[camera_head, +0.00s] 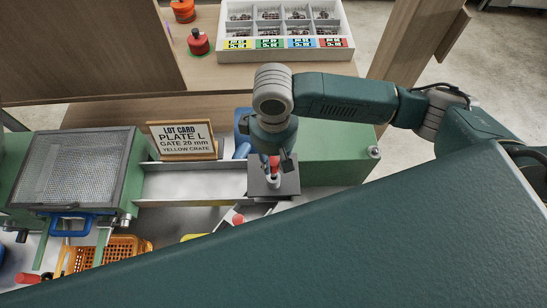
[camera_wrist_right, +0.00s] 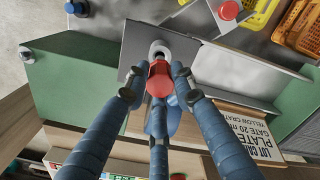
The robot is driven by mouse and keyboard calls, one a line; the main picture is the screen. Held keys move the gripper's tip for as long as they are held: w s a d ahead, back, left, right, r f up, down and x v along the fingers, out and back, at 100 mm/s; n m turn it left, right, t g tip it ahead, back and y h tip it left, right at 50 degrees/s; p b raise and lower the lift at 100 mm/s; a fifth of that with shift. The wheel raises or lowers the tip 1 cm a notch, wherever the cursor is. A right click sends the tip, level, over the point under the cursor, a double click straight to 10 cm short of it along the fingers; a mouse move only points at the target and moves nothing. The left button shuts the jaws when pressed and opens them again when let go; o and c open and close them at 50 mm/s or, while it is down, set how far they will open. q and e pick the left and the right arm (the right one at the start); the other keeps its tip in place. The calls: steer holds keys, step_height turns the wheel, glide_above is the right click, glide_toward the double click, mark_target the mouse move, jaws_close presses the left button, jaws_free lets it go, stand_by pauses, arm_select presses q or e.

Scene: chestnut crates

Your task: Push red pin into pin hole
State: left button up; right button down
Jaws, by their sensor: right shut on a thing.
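The red pin (camera_wrist_right: 159,80) is between the fingertips of my right gripper (camera_wrist_right: 158,84), which is shut on it. In the head view the red pin (camera_head: 274,162) shows partly behind my right gripper (camera_head: 273,166). A grey plate (camera_head: 288,184) lies under it, with a round pale metal fitting (camera_wrist_right: 160,49). My left gripper is not in view.
A lot card (camera_head: 181,140) reading "Plate L, gate 20 mm, yellow crate" stands left of the gripper. A green block (camera_head: 335,150) is at right. A red knob (camera_head: 238,219) sits in front; an orange crate (camera_head: 122,246) and mesh-covered box (camera_head: 75,166) are at left.

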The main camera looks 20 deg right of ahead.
mark_target(274, 170)
steer(key=shift+f+b, duration=1.05)
steer(key=shift+f, duration=1.7)
steer(key=c, duration=1.4)
jaws_free()
steer(key=shift+o, duration=0.2)
step_height(274, 170, up, 12)
